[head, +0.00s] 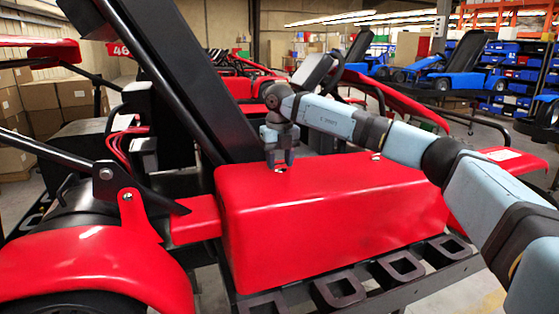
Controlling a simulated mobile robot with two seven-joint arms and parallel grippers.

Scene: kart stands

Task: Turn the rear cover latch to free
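The red rear cover (330,215) is a box-shaped shell at the back of the nearest kart, behind the black seat. A small light-coloured latch (282,169) sits on its top near the left end. A second small fitting (376,156) shows further right on the top. My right gripper (280,164) points down just above the left latch, its two fingers a little apart. The fingertips are close to the latch; whether they touch it I cannot tell. The latch's turn angle is too small to read. My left gripper is not in view.
A black bumper frame (340,291) with square openings runs along the cover's lower edge. A red fender (95,265) and a black strut (85,165) stand at left. The black seat back (190,80) leans close to the gripper's left. Other karts and shelves stand behind.

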